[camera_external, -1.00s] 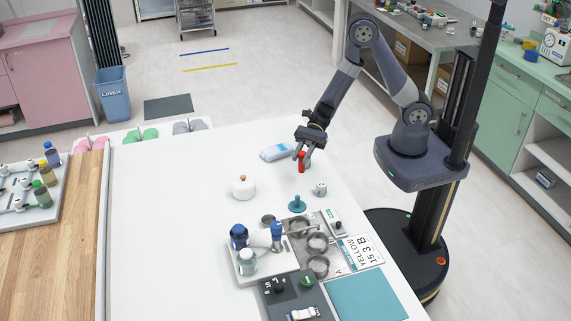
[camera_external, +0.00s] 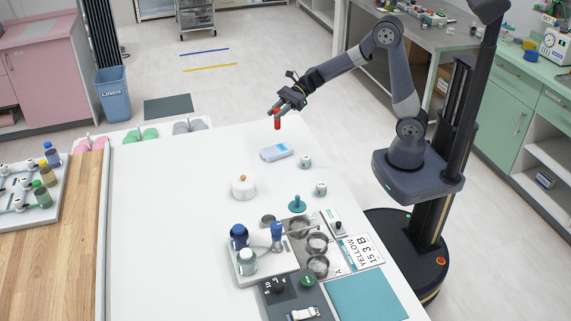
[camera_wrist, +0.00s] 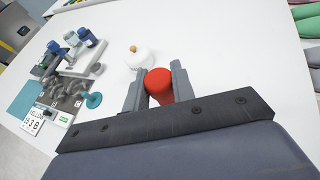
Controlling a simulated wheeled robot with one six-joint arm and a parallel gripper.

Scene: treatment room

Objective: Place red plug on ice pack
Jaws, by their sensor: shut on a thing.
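The red plug (camera_external: 277,120) hangs upright in my gripper (camera_external: 275,111), raised above the white table. In the wrist view the red plug (camera_wrist: 158,84) sits between the two fingers of my gripper (camera_wrist: 158,90), which are shut on it. The ice pack (camera_external: 276,152) is a light blue and white flat pack lying on the table. In the external picture it shows just below the plug; they are apart. I do not make out the ice pack in the wrist view.
Two small white cubes (camera_external: 305,161) (camera_external: 320,188) stand to the right of the ice pack. A white pot with a wooden knob (camera_external: 243,187) and a teal stand (camera_external: 297,203) are nearer. The table's middle left is clear.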

